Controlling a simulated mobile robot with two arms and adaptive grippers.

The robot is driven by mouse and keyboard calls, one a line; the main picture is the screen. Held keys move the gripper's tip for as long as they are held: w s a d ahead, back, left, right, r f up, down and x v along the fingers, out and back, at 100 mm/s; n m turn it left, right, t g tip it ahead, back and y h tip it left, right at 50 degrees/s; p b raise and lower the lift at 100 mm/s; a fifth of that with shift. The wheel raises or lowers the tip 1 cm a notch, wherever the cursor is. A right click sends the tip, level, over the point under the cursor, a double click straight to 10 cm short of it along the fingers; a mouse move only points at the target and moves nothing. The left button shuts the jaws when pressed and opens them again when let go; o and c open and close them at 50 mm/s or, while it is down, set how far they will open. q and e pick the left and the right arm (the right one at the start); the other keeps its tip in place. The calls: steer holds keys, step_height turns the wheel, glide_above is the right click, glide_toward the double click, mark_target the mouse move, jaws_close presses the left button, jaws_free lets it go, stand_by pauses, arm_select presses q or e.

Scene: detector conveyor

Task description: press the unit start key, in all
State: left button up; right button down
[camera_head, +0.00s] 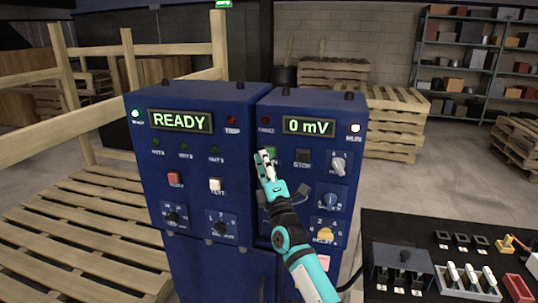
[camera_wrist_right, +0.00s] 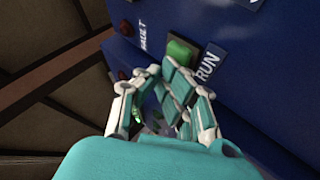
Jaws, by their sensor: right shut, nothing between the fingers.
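The right-hand blue unit (camera_head: 345,118) shows "0 mV" on its display (camera_head: 308,127), and its RUN lamp (camera_head: 355,128) is lit white. A green key (camera_head: 271,152) sits at its upper left, partly hidden by my right gripper (camera_head: 265,158). The right wrist view shows the green key (camera_wrist_right: 182,52) beside a RUN label (camera_wrist_right: 208,65). My right gripper (camera_wrist_right: 163,75) is shut and empty, its fingertips just below the key in that view. I cannot tell whether they touch it. My left gripper is not in view.
A dark STOP key (camera_head: 303,157) and several knobs are close by. The left blue unit (camera_head: 190,97) shows READY (camera_head: 179,121), with red (camera_head: 175,179) and white (camera_head: 216,185) keys. A black table (camera_head: 390,222) with parts stands at right. Pallets (camera_head: 70,245) lie at left.

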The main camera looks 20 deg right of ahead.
steer(key=shift+s+a+p, duration=0.45)
steer(key=shift+s+p, duration=0.35)
steer(key=shift+p, duration=0.05)
steer(key=s+a+p, duration=0.1)
steer(key=s+p, duration=0.1)
steer(key=s+a+p, duration=0.1)
steer(key=s, duration=0.1)
steer(key=shift+a+p, duration=0.35)
steer(key=shift+a, duration=0.05)
stand_by(0.3)
